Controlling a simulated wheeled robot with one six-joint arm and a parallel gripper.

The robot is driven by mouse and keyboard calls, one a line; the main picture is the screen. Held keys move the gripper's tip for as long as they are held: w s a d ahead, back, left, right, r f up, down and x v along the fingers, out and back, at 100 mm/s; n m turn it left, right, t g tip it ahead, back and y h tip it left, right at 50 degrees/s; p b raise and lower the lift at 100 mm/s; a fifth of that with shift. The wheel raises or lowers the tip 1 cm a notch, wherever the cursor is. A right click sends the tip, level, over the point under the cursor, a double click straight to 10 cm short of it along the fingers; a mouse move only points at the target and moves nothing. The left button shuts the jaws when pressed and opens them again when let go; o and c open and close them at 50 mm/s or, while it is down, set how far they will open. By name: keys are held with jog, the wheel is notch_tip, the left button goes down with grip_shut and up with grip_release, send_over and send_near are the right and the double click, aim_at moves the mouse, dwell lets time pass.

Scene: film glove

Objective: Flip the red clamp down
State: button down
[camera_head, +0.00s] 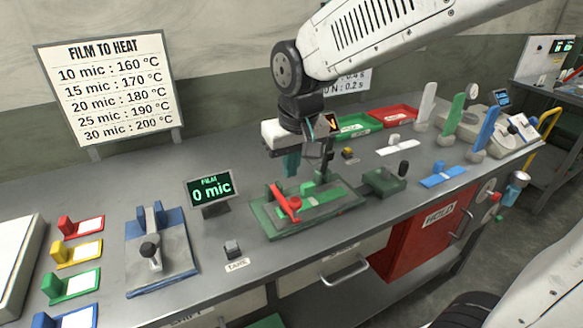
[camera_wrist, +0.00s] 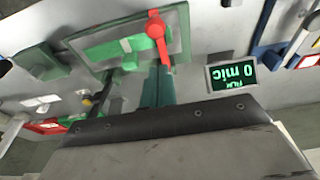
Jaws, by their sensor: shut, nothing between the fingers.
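The red clamp (camera_head: 286,203) is a lever with a round knob, on the left part of a green fixture plate (camera_head: 262,229) on the bench. It slants across the plate, and I cannot tell how far it is raised. In the wrist view the red clamp (camera_wrist: 156,32) is near the top centre, just past my fingertips. My gripper (camera_head: 291,166) hangs above the fixture, just behind the clamp. Its green fingers show in the wrist view (camera_wrist: 158,78) and are shut with nothing between them. I cannot tell whether they touch the clamp.
A display (camera_head: 211,190) reading 0 mic stands left of the fixture. A dark green block (camera_head: 384,182) stands to its right. A blue sealing device (camera_head: 158,262) and coloured holders are at the left. Red and green trays (camera_head: 393,117) lie behind.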

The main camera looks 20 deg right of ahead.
jog(key=s+d+r, duration=0.1)
jog(key=s+r, duration=0.4)
jog(key=s, duration=0.4)
jog(key=shift+s+d+r, duration=0.2)
jog(key=shift+s+r, duration=0.1)
jog(key=shift+s, duration=0.05)
